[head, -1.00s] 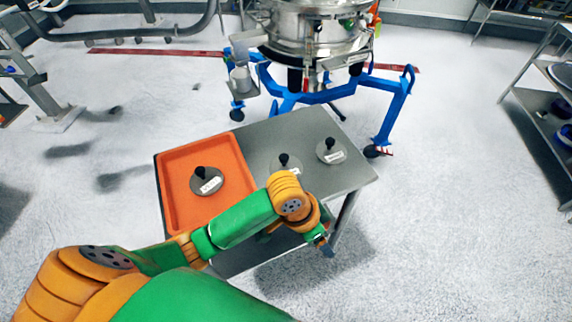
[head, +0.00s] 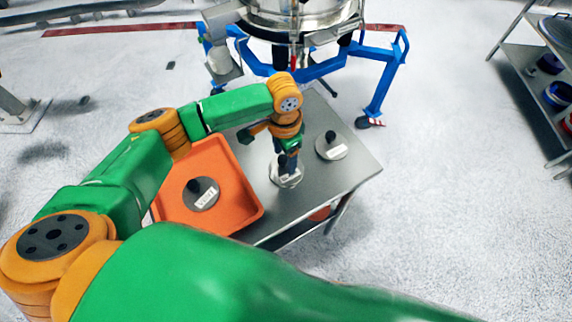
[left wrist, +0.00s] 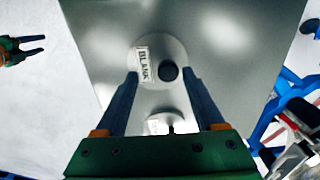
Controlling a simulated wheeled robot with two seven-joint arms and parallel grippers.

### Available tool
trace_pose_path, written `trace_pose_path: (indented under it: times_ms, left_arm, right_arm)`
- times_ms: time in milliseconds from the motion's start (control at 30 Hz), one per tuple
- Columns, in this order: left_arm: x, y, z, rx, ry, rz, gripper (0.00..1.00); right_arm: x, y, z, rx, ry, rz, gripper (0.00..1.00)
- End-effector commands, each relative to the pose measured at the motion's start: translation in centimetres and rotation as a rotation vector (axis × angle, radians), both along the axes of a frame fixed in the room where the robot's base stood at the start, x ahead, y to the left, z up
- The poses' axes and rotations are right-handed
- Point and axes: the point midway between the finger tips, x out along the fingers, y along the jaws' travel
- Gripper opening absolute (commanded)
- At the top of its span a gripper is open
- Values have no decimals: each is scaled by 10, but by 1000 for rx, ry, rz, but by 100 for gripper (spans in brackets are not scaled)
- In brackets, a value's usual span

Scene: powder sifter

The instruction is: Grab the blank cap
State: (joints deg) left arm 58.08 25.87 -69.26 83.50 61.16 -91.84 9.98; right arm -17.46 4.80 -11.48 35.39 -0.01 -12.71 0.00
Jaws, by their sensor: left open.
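The blank cap, a pale disc with a black knob and a "BLANK" label, lies flat on the grey table; it shows in the left wrist view (left wrist: 150,45) and under my left gripper in the head view (head: 284,181). My left gripper (head: 287,170) points down over it, jaws open. In the left wrist view my left gripper (left wrist: 161,76) has a dark finger on each side of the black knob. I cannot tell how far above the disc the fingertips are. My right gripper (left wrist: 40,44) shows small at the left of that view, its two fingers apart.
An orange tray (head: 240,207) on the table (head: 345,178) holds another labelled cap (head: 202,194). A further cap (head: 331,146) sits to the right of my left gripper. The steel sifter (head: 300,18) on its blue frame (head: 383,85) stands behind. A shelf rack is at right.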

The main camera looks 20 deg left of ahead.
Motion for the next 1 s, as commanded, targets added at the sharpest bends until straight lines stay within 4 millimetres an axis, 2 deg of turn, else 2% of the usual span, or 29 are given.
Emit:
trace_pose_path:
  times_ms: [100, 267, 300, 500, 567, 1000]
  left_arm:
    - [0, 0, -12, 1, 1, 1, 71]
    - [0, 0, -13, 0, -1, -1, 71]
    - [0, 0, -13, 0, -1, -1, 68]
    - [0, 0, -13, 0, -1, -1, 14]
    - [0, 0, -13, 0, -1, -1, 0]
    - [0, 0, -13, -1, -2, -1, 0]
  right_arm:
    - [0, -2, 1, -4, 0, 1, 50]
    - [3, -2, 0, -3, -7, 1, 50]
    - [4, -1, 0, -1, -8, 0, 50]
    - [5, 4, 0, 7, -10, -2, 50]
    - [5, 5, 0, 9, -10, -3, 50]
    - [5, 5, 0, 9, -9, -3, 50]
